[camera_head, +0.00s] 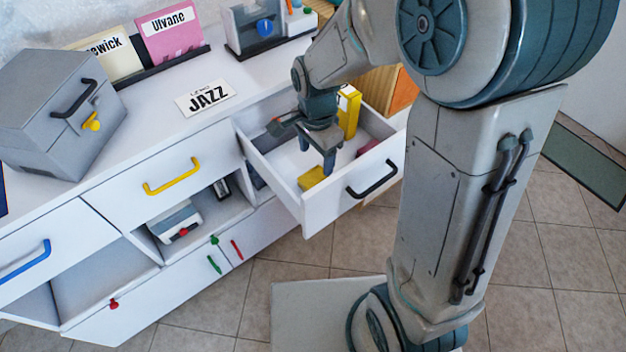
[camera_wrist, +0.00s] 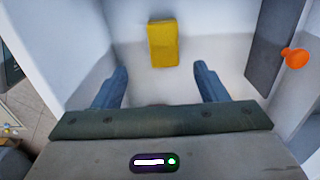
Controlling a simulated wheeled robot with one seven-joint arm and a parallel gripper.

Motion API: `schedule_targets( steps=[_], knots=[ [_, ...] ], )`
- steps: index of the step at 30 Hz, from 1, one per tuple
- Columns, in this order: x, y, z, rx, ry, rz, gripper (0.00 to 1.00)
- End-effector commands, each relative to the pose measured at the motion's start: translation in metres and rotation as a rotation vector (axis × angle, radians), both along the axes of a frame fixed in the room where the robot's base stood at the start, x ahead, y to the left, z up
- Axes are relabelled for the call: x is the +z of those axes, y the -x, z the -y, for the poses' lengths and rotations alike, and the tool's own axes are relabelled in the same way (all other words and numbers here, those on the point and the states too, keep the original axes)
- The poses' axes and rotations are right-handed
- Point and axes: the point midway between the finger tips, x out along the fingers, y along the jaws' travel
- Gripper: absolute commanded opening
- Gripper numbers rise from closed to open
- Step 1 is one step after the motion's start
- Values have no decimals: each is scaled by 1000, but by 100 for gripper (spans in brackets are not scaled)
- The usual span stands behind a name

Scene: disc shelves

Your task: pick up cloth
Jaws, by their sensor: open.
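A flat yellow piece, which looks like the folded cloth (camera_head: 312,178), lies on the floor of the open white drawer (camera_head: 277,187). In the wrist view the yellow cloth (camera_wrist: 163,43) is a small rectangle just beyond the fingertips, roughly centred between them. My gripper (camera_head: 317,160) points down into the drawer, with its fingers close to the cloth. In the wrist view my gripper (camera_wrist: 161,70) is open, with its two blue fingers apart and nothing between them.
A yellow box (camera_head: 349,112) stands upright at the drawer's back right, and a pink item (camera_head: 367,147) lies near its right side. The drawer's walls surround my gripper. A black handle (camera_head: 372,180) is on its front. An orange knob (camera_wrist: 294,57) shows in the wrist view.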

Motion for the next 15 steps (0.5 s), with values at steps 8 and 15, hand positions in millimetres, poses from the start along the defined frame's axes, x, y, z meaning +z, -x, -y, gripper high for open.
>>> schedule_targets(
  steps=[8,15],
  knots=[
    [-28,0,0,1,1,-1,66],
    [-62,-3,-6,1,1,-4,66]
  ],
)
